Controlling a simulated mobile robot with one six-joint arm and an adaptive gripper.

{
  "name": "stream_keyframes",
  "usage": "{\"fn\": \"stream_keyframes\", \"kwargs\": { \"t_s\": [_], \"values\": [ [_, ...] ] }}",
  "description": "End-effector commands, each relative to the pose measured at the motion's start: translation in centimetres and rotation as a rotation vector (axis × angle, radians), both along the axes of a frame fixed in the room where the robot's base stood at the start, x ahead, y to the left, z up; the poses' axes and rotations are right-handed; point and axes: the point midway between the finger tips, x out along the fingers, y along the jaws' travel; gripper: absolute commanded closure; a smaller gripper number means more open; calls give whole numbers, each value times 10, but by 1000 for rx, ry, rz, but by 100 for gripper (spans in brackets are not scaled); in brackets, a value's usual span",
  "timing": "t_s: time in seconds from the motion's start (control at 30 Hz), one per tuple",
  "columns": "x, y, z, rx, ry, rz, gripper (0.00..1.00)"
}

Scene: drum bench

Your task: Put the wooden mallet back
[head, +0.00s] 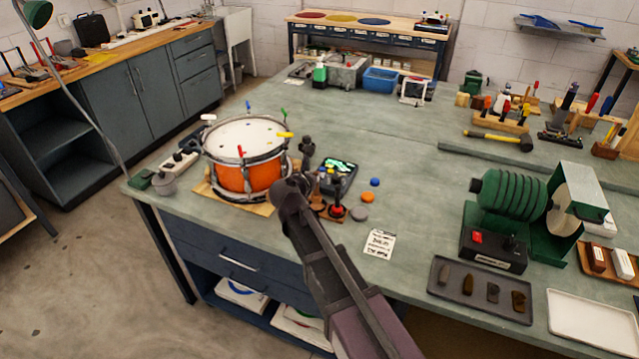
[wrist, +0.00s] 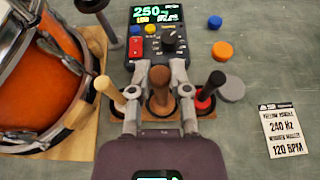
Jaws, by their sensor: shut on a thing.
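In the wrist view, my gripper (wrist: 160,78) is shut on a brown wooden mallet (wrist: 160,92), which stands upright between the fingers. It is in the middle of a mallet stand (wrist: 160,119), between a tan-handled mallet (wrist: 108,88) and a black and red one (wrist: 212,84). I cannot tell whether the held mallet is fully seated in the stand. In the head view, my gripper (head: 304,188) is beside the stand, and my arm hides much of that area.
An orange drum (head: 245,178) stands close on the left on a wooden board. A meter with a lit display (head: 340,174) is just behind the stand. Blue and orange pucks (head: 367,197) and a printed card (head: 379,243) lie to the right.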

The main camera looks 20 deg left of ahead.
Motion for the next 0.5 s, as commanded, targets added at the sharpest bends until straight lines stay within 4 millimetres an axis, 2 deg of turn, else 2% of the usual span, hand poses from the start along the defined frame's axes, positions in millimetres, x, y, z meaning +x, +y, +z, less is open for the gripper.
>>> {"fn": "stream_keyframes", "kwargs": {
  "t_s": [0.17, 0.27, 0.5],
  "values": [
    [4, 1, -1, 0, 0, 0, 100],
    [14, 2, -2, 0, 0, -1, 100],
    [13, 2, -25, 0, 0, 0, 100]
  ]
}}
